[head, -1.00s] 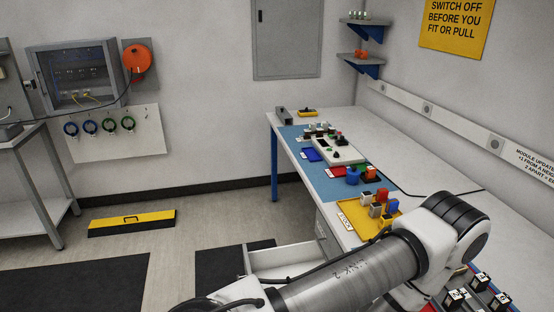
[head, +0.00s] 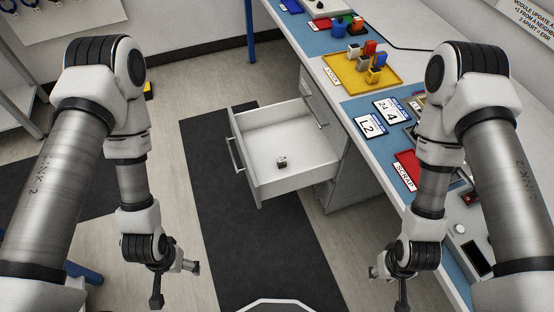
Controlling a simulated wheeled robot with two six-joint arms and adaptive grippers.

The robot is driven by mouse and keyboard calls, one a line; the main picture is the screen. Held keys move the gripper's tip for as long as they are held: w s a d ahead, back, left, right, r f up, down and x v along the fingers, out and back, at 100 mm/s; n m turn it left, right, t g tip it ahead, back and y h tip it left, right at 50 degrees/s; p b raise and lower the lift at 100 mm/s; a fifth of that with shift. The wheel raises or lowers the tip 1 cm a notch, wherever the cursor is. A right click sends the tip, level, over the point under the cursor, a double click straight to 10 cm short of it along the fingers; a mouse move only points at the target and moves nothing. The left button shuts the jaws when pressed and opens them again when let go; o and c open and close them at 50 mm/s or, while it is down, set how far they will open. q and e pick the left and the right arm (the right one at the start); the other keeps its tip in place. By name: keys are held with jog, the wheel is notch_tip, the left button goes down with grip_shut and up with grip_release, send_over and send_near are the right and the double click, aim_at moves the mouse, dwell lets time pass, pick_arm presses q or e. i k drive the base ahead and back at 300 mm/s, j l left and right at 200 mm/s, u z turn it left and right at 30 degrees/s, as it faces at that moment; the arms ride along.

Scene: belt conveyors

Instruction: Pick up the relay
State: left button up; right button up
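A small dark and white block (head: 282,162), which may be the relay, lies on the floor of the open white drawer (head: 262,188). It is too small to identify for sure. Several small modules, grey, blue and yellow, stand in the yellow tray (head: 391,75) on the bench; I cannot tell whether one is a relay. My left gripper (head: 176,284) hangs left of the drawer and below it in the picture, fingers apart and empty. My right gripper (head: 387,287) hangs at the right, by the bench's front edge, fingers apart and empty.
The bench (head: 430,95) runs along the right with a blue mat, number cards (head: 391,111), a red scrap tray (head: 407,168) and a device with a dark screen (head: 471,259).

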aim_at(282, 160)
jog(key=i+j+z, duration=0.55)
jog(key=z, duration=0.15)
jog(key=i+j+z, duration=0.2)
jog(key=j+z, duration=0.15)
jog(key=j, duration=0.15)
